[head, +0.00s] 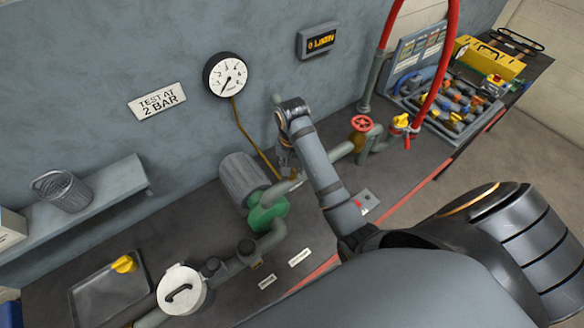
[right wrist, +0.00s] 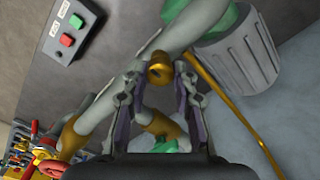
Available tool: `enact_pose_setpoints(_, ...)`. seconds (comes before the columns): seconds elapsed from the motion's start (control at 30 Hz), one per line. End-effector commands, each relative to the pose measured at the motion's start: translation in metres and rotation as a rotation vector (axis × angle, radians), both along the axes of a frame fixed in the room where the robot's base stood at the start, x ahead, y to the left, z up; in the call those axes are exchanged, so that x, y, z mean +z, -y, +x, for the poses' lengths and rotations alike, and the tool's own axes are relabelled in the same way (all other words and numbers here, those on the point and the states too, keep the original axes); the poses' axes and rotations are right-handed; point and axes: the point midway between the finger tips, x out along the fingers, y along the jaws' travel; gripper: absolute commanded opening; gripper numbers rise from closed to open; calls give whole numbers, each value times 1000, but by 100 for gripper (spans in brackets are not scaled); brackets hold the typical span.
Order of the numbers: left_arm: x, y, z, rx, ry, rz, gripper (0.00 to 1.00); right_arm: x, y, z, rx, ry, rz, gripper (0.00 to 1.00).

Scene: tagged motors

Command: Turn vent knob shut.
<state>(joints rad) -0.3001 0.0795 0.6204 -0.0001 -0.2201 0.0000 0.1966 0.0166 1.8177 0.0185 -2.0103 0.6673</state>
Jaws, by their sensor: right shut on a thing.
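In the right wrist view the brass vent knob (right wrist: 159,71) sits on top of a grey pipe, between the fingertips of my right gripper (right wrist: 159,76). The fingers are shut on it from both sides. In the head view my right gripper (head: 289,168) points down at the pipe line beside the green pump (head: 267,209), and the knob is mostly hidden there. How far the knob is turned cannot be told. My left gripper is not in view.
A grey motor (head: 243,176) stands close left of the gripper. A red valve wheel (head: 362,124) and a yellow valve (head: 401,121) are to the right. A switch box (right wrist: 70,29) is near the pipe. A gauge (head: 227,75) and a display (head: 318,40) hang on the wall.

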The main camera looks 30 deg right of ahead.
Motion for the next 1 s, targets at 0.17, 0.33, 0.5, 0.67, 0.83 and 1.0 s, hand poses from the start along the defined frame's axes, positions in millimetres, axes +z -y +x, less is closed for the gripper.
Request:
enact_pose_setpoints(0.17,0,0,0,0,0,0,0,0,0,0,0,1,-1,0)
enact_pose_setpoints(0.33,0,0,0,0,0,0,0,0,0,0,0,1,-1,50)
enact_pose_setpoints(0.5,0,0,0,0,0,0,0,0,0,0,1,0,0,50)
enact_pose_setpoints(0.67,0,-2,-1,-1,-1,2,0,0,0,0,1,0,0,50)
enact_pose_setpoints(0.83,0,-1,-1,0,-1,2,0,0,0,0,5,0,0,50)
enact_pose_setpoints(1.0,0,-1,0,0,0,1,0,0,0,0,117,0,-1,50)
